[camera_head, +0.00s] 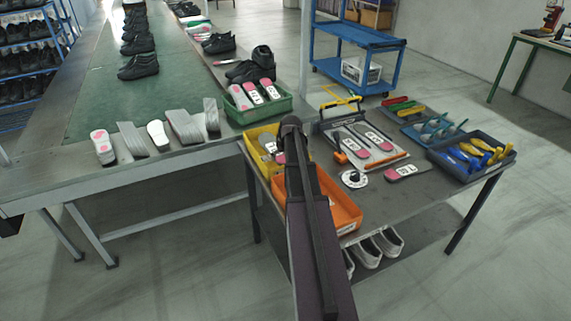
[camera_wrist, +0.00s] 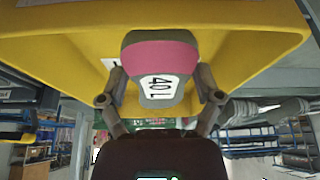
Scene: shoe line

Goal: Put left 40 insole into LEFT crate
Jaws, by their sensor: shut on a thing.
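The insole (camera_wrist: 160,60), grey with a pink end and a white label reading 40L, is between the fingers of my gripper (camera_wrist: 160,88). My gripper is shut on it. In the wrist view the yellow crate (camera_wrist: 60,45) surrounds the insole's outline; whether they touch I cannot tell. In the head view my arm reaches over the yellow crate (camera_head: 251,133) and hides much of it and the gripper. An orange crate (camera_head: 350,222) stands in front of it, partly behind my arm. I cannot read a LEFT mark on either crate.
A green crate (camera_head: 273,116) with several insoles stands behind the yellow one. A tool tray (camera_head: 440,158), a fixture holding insoles (camera_head: 376,160), a loose insole (camera_head: 405,172) and a round dial (camera_head: 354,179) crowd the table. More insoles and shoes line the conveyor (camera_head: 92,98) at left.

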